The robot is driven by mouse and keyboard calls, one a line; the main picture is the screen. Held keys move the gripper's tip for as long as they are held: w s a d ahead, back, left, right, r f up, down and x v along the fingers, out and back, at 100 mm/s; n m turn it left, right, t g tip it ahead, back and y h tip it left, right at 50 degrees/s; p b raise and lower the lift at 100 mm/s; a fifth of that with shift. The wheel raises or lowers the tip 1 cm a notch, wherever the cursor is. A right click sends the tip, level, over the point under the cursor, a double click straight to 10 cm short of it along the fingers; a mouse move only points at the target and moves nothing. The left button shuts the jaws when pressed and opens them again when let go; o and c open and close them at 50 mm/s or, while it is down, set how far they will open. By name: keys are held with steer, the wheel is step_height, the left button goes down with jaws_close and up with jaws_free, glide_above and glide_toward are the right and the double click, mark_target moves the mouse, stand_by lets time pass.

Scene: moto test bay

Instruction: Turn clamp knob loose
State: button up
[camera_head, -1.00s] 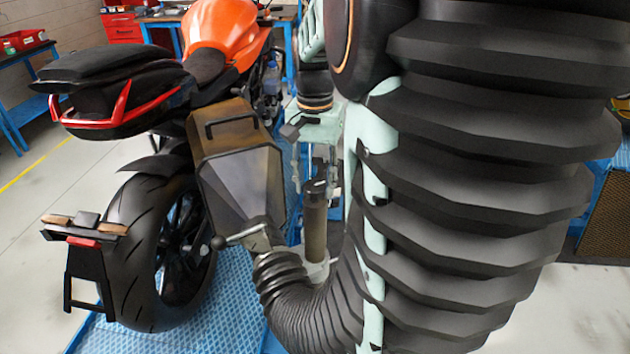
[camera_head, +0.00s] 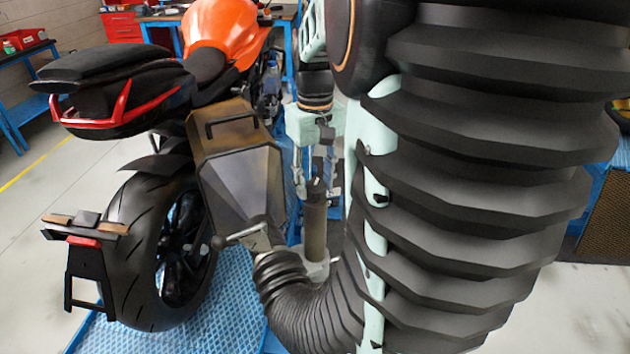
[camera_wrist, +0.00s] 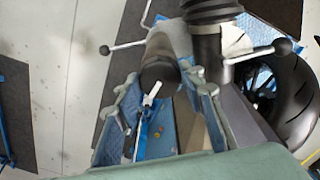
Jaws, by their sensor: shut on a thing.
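The clamp knob (camera_wrist: 158,68) is a dark, round piece between my fingers in the wrist view. In the head view, its dark top (camera_head: 317,186) shows at the upper end of an upright brown-grey post (camera_head: 315,232). My gripper (camera_head: 318,178) points down over it, with a finger on either side. In the wrist view, my gripper (camera_wrist: 163,86) is shut on the knob, with its pale green and blue fingers at left and right. The exact contact faces are partly hidden.
A black ribbed hose (camera_head: 285,285) with a ball-ended lever (camera_head: 240,235) stands by the exhaust box (camera_head: 240,175), close left of the post. The orange motorcycle (camera_head: 220,28) stands on a blue platform (camera_head: 205,318). Clear floor shows at far left.

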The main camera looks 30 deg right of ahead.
mark_target(315, 185)
steer(key=shift+n, duration=0.3)
steer(key=o, duration=1.2)
steer(key=shift+c, duration=0.2)
step_height(315, 185, up, 12)
